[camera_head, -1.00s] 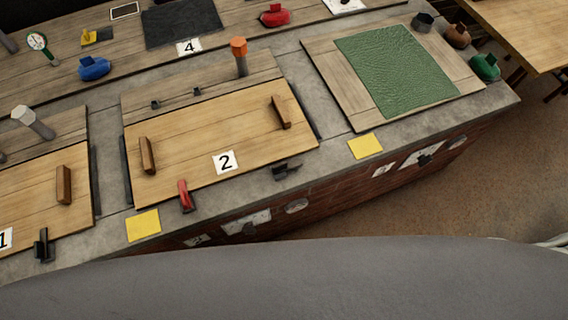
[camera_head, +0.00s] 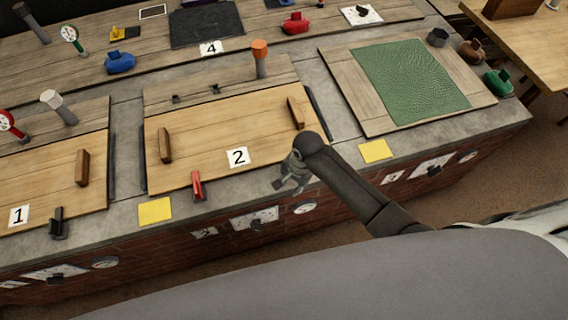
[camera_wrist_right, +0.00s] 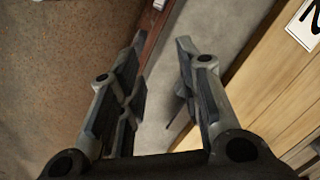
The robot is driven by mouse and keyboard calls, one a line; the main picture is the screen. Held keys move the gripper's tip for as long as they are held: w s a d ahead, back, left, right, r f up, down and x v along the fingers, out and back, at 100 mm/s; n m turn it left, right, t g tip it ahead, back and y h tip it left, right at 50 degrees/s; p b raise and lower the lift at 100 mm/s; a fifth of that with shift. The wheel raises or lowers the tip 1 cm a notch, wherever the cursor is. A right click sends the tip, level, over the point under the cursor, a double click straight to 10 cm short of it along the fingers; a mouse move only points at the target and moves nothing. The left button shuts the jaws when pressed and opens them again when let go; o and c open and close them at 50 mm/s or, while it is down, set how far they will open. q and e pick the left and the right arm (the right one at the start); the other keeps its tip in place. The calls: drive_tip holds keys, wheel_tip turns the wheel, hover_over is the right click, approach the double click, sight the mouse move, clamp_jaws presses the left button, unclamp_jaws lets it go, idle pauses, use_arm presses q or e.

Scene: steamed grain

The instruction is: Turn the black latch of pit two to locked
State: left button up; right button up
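The wooden lid of pit two (camera_head: 205,135) lies on the grey counter, marked with a white "2" card (camera_head: 238,157). The black latch of pit two (camera_head: 278,184) is at the lid's front right corner, mostly hidden by my right gripper (camera_head: 290,182). In the right wrist view my right gripper (camera_wrist_right: 161,45) is open, with its fingers apart over the grey counter edge. A small dark part, apparently the latch (camera_wrist_right: 181,90), shows close beside the right-hand finger; I cannot tell whether they touch. A red latch (camera_head: 197,186) stands at the lid's front. My left gripper is not in view.
Yellow cards (camera_head: 155,210) lie along the counter's front. Pit one's lid (camera_head: 50,175), with another black latch (camera_head: 58,224), is at left. A green mat (camera_head: 410,80) on boards is at right. The brick front (camera_head: 150,255) drops to the floor.

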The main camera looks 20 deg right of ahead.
drive_tip(key=w+d+r+m+g+h, duration=0.1)
drive_tip(key=w+r+m, duration=0.6)
drive_tip(key=r+m, duration=0.15)
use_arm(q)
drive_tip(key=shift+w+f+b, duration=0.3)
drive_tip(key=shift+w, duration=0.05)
use_arm(e)
drive_tip(key=shift+n, duration=0.45)
drive_tip(key=f, duration=0.9)
drive_tip(key=shift+w+d+f, duration=0.1)
drive_tip(key=shift+w+f, duration=0.1)
drive_tip(key=shift+f, duration=0.2)
drive_tip(key=shift+c, duration=0.2)
clamp_jaws()
